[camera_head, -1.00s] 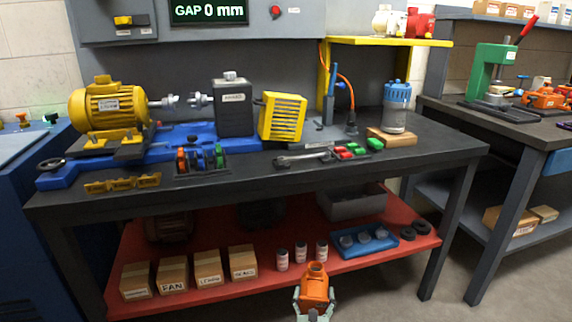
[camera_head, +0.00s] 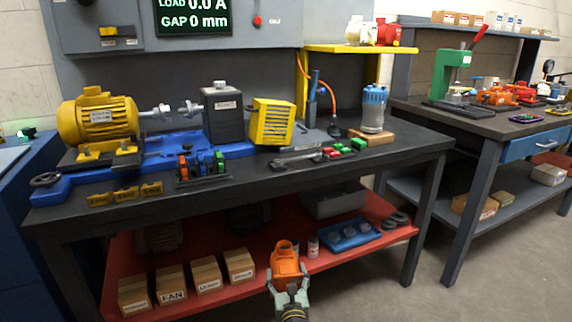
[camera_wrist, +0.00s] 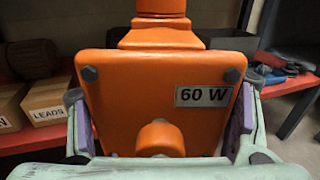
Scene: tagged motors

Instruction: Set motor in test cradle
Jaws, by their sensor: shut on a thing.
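My gripper (camera_head: 287,284) is shut on an orange motor (camera_head: 285,262), holding it in front of the bench, with the red lower shelf behind it in the picture. In the wrist view the orange motor (camera_wrist: 150,85) fills the middle between both purple finger pads and carries a "60 W" label (camera_wrist: 204,95). A bolt shows at each upper corner, and a round boss faces the camera. I cannot tell which fixture is the test cradle.
The dark bench top (camera_head: 265,178) also holds a rack of coloured clips (camera_head: 202,166) and a blue-topped canister (camera_head: 373,108). Cartons (camera_head: 171,282) stand on the red shelf (camera_head: 320,258). A second bench (camera_head: 470,128) at right carries a green press (camera_head: 452,72) and several motors. Floor is open at right.

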